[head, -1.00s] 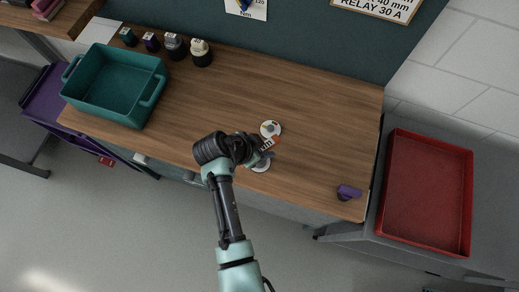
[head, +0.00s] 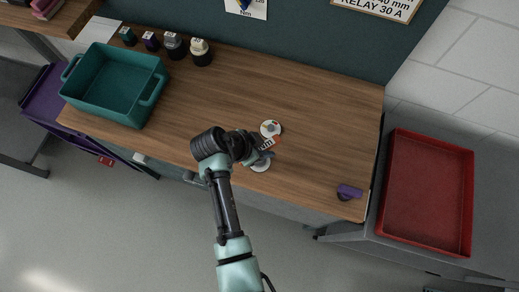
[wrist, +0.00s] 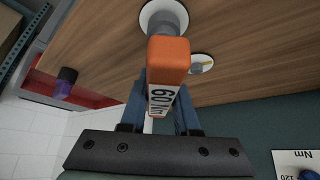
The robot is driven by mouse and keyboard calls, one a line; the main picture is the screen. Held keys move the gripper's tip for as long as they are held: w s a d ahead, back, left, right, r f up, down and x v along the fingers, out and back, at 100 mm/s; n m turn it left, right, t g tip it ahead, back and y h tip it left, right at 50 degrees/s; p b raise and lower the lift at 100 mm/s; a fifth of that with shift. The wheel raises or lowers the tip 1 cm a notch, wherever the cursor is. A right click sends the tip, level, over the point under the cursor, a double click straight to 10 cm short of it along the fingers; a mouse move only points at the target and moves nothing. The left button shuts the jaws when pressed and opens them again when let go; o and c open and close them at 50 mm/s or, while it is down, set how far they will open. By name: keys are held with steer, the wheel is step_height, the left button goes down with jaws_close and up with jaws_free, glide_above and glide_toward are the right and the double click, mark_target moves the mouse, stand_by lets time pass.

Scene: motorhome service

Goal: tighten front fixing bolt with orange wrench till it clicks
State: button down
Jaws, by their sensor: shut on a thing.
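The orange wrench (wrist: 168,58), labelled "60 Nm", is held between the blue fingers of my gripper (wrist: 160,112). Its grey socket end (wrist: 163,28) is over the white round plate of the front fixing (wrist: 147,12); the wrench hides the bolt, so I cannot tell how fully it is seated. In the head view my gripper (head: 262,150) is above the near part of the bench, with the front plate (head: 261,166) partly covered. A second white plate with a bolt (head: 270,128) lies just behind; it also shows in the wrist view (wrist: 204,60).
The wooden bench (head: 320,120) is clear around the plates. A purple object (head: 348,191) lies near its right front corner. A red tray (head: 428,195) stands to the right. A teal bin (head: 115,85) and several small containers (head: 173,47) are at the left back.

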mark_target(266, 144)
steer(key=shift+r+p, duration=1.3)
steer(key=shift+r, duration=0.35)
steer(key=shift+r, duration=0.1)
step_height(266, 144, up, 4)
steer(key=p, duration=0.3)
steer(key=shift+s+f, duration=0.1)
steer(key=shift+f, duration=0.35)
steer(key=f+n+b, duration=0.1)
steer(key=s+f+n+t+y+b, duration=0.1)
steer(key=b, duration=0.1)
steer(key=s+f+n+b, duration=0.1)
steer(key=n, duration=0.1)
steer(key=shift+a+f+t+y+b, duration=0.2)
steer(key=shift+f+t+y+b, duration=0.1)
steer(key=shift+f+t+b, duration=0.1)
steer(key=n+y+b, duration=0.1)
steer(key=n+b, duration=0.1)
steer(key=s+n+t+y+b, duration=0.1)
steer(key=n, duration=0.2)
steer(key=s+a+n+y+b, duration=0.1)
steer(key=n+y+b, duration=0.1)
steer(key=shift+s+r+n+b, duration=0.25)
steer(key=shift+n+b, duration=0.05)
